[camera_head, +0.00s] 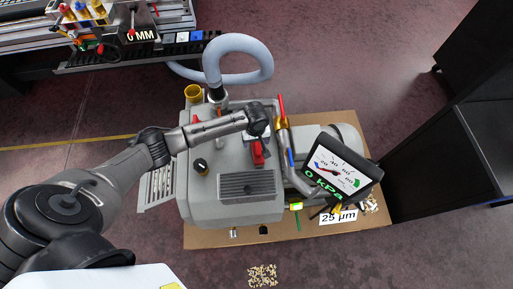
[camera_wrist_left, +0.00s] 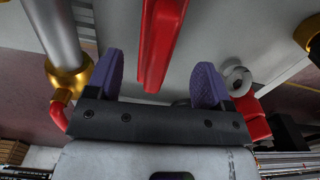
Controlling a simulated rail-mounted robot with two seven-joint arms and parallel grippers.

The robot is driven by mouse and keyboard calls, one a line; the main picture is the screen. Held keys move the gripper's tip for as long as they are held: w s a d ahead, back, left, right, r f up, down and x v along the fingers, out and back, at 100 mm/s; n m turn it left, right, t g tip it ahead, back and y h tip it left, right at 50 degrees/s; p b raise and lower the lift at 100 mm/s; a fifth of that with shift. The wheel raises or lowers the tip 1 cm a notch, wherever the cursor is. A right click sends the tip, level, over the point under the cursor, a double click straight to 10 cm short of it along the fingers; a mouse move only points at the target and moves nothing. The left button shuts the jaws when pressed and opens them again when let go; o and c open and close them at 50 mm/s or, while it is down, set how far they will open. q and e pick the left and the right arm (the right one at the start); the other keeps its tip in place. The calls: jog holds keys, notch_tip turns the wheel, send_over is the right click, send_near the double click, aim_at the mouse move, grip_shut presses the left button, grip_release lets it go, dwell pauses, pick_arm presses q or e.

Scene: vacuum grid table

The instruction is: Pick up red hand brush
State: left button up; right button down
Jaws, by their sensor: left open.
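A red bar-shaped object (camera_head: 258,153), which looks like the red hand brush, is on top of the grey vacuum machine. In the left wrist view the red bar (camera_wrist_left: 160,42) shows ahead of and between the two purple fingers, with space on both sides. Its far end runs out of that view, and no bristles can be made out. My left gripper (camera_wrist_left: 157,78) is open and empty. In the head view my left gripper (camera_head: 258,125) is seen from above, next to the red bar's upper end. My right gripper is not visible.
The grey machine (camera_head: 205,195) stands on a brown board (camera_head: 345,119). A grey pipe with a gold fitting (camera_wrist_left: 66,76) is close to my left finger side. A gauge screen (camera_head: 343,170) reads 0 kPa. A pale hose (camera_head: 240,42) loops behind. Granules (camera_head: 262,275) lie on the floor.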

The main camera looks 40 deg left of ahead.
pick_arm(q)
notch_tip(320, 180, down, 5)
jog(key=shift+d+r+b, duration=0.1)
jog(key=shift+b, duration=1)
jog(key=shift+w, duration=0.1)
jog(key=c, duration=1.1)
jog(key=shift+o, duration=0.2)
notch_tip(320, 180, up, 9)
jog(key=p, duration=0.3)
jog(key=shift+p, duration=0.35)
jog(key=shift+r, duration=0.5)
